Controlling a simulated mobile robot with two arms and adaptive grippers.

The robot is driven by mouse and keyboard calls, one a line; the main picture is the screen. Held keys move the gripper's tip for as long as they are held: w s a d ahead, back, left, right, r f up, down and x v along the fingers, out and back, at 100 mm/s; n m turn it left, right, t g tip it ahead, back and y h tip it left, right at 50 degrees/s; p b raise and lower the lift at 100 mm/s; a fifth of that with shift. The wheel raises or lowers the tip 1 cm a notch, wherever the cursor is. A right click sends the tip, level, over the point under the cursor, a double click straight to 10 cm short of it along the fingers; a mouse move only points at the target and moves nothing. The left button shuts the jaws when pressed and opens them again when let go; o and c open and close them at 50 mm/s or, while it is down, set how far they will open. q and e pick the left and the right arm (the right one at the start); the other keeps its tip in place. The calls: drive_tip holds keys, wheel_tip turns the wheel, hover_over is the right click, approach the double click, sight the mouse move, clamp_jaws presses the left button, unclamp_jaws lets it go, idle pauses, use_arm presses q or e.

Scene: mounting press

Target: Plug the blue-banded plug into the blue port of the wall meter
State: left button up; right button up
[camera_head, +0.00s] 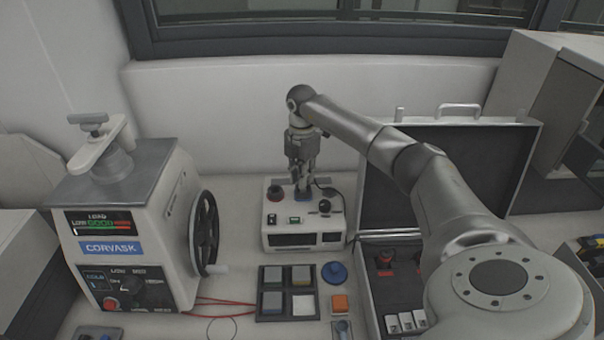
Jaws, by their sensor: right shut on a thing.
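The meter (318,226) is a white box with a dark display strip, standing against the back wall in the middle. My left gripper is not in view.
A mounting press (120,230) with a handwheel (205,233) stands at the left. In front of the meter are a black tray (288,318) of blocks, a blue knobbed disc (335,273) and an orange block (340,303). An open case (492,123) with red-banded plugs (385,259) stands right.

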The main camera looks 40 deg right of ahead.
drive_tip(key=shift+f, duration=0.65)
idle(0.3)
drive_tip(key=o, duration=1.5)
drive_tip(key=shift+r, duration=0.1)
wheel_tip(320, 180, up, 8)
drive_tip(key=p, duration=0.5)
drive_tip(key=shift+f+p, duration=0.25)
drive_tip(key=shift+p, duration=0.15)
drive_tip(key=shift+f, duration=0.1)
